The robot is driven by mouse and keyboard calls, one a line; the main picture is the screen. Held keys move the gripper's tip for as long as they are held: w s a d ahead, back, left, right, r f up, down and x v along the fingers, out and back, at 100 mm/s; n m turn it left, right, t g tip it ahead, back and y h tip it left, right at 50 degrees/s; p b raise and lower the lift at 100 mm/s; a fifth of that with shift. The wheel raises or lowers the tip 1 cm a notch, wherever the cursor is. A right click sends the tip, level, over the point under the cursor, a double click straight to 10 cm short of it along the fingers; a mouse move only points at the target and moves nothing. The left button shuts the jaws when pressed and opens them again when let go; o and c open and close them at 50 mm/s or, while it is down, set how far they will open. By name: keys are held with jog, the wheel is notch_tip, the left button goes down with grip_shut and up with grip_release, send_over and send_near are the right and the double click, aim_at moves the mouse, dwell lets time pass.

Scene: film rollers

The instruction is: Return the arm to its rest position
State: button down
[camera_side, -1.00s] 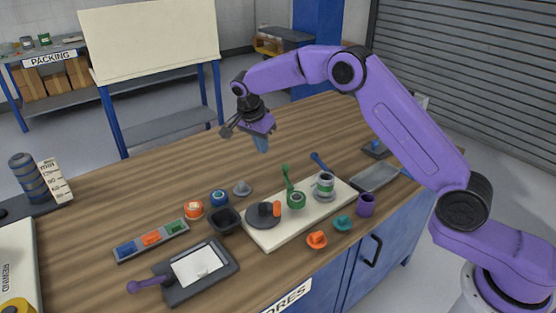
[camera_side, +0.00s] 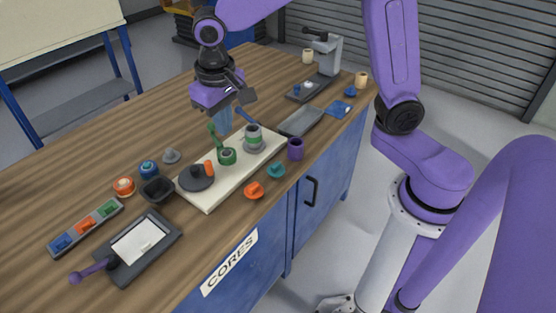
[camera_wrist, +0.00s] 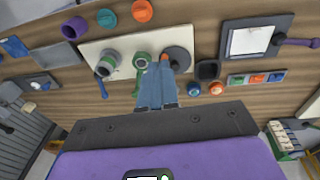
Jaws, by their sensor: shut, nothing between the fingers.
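My purple arm holds my gripper (camera_side: 220,122) above the wooden bench, over the back edge of the cream board (camera_side: 214,199) in the side view. Its pale blue fingers point down, shut with nothing between them. In the wrist view the closed fingers (camera_wrist: 157,78) overlap the board's near edge in the picture. They look apart from everything on the bench. A grey-green roller (camera_side: 253,138), a green-handled piece (camera_side: 226,155) and a dark disc (camera_side: 196,178) with an orange peg stand on the board.
Orange (camera_side: 254,190) and teal (camera_side: 276,170) knobs and a purple cup (camera_side: 295,149) line the front edge. A black bowl (camera_side: 157,190), a colored strip (camera_side: 86,227) and a dark plate with white sheet (camera_side: 130,266) lie left. A grey tray (camera_side: 301,122) lies right.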

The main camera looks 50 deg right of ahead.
jog(key=s+d+n, duration=0.3)
jog(key=s+n, duration=0.1)
jog(key=s, duration=0.4)
jog(key=s+d+f+n+y, duration=0.1)
jog(key=s+d+n, duration=0.2)
jog(key=s, duration=0.5)
jog(key=s+d+n+g, duration=0.1)
jog(key=s+d+n, duration=0.3)
jog(key=s, duration=0.4)
jog(key=shift+f+n, duration=0.25)
jog(key=shift+n, duration=0.55)
